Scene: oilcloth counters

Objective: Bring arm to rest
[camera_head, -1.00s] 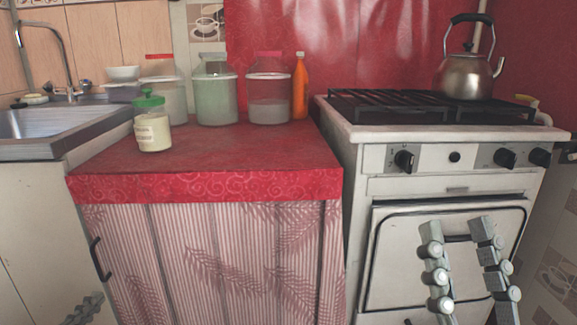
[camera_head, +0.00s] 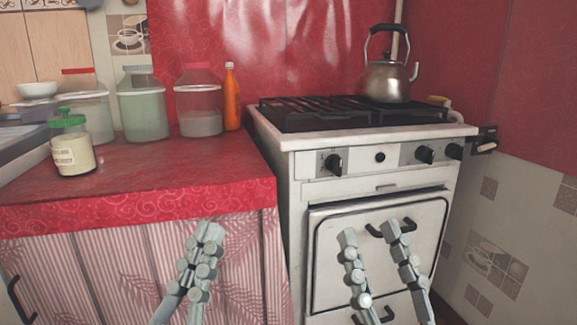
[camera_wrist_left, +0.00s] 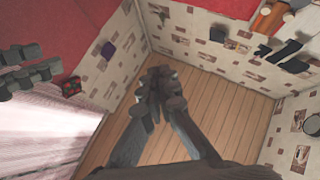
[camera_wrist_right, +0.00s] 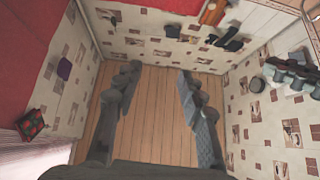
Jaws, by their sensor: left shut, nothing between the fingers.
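My left gripper (camera_head: 208,236) is shut and empty in the head view, in front of the striped curtain under the red counter. Its closed fingers also show in the left wrist view (camera_wrist_left: 160,88), above the wooden floor. My right gripper (camera_head: 370,232) is open and empty, in front of the white oven door. Its two spread fingers show in the right wrist view (camera_wrist_right: 157,75) with only floor between them. Neither gripper appears to touch anything.
The red counter (camera_head: 150,180) holds a green-lidded jar (camera_head: 72,145), larger jars and an orange bottle (camera_head: 231,98). The white stove (camera_head: 360,170) carries a metal kettle (camera_head: 388,78). A tiled wall (camera_head: 505,250) stands at the right. The wooden floor (camera_wrist_right: 150,130) below the grippers looks clear.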

